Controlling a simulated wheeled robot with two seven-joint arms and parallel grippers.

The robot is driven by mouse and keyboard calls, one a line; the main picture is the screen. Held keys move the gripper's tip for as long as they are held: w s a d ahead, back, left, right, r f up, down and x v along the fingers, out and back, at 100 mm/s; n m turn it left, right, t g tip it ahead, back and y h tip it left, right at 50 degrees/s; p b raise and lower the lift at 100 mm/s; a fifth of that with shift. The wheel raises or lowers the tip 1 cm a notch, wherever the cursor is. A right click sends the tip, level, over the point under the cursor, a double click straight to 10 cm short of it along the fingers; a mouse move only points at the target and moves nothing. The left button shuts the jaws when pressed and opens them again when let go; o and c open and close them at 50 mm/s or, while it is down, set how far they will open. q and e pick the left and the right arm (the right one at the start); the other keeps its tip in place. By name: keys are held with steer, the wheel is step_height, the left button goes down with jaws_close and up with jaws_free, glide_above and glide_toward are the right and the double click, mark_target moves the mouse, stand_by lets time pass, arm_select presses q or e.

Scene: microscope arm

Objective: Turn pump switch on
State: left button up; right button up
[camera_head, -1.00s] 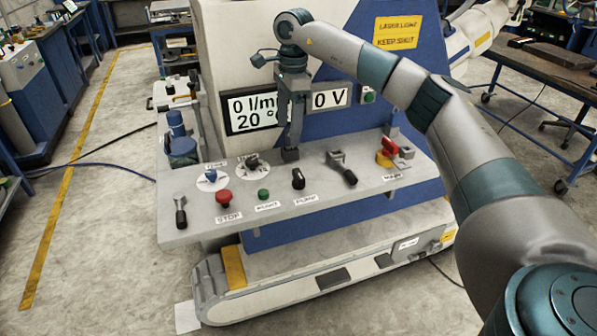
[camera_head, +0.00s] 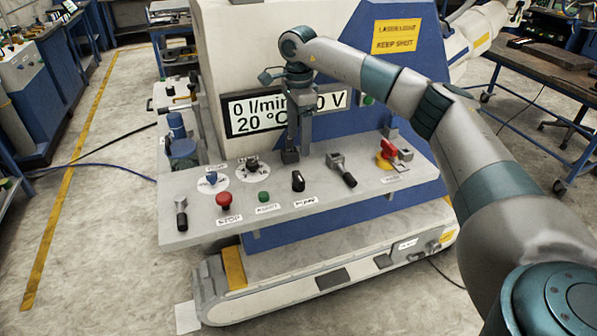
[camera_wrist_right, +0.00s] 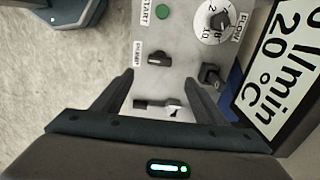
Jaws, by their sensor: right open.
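My right gripper (camera_head: 298,155) hangs fingers-down over the panel, behind the knob in the head view. Its two fingers are spread with nothing between them in the wrist view (camera_wrist_right: 160,78), apart from the knob. My left gripper is not in view.
Near the knob are a green START button (camera_head: 264,196), a red STOP button (camera_head: 223,200), a FLOW dial (camera_head: 252,166) and a metal lever (camera_head: 342,170). A red-handled switch (camera_head: 388,151) sits right. The display (camera_head: 258,108) reads 0 l/min, 20 °C.

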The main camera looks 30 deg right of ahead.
mark_target(298, 175)
step_height(298, 175, down, 13)
steer(key=p, duration=0.4)
steer(key=c, duration=1.1)
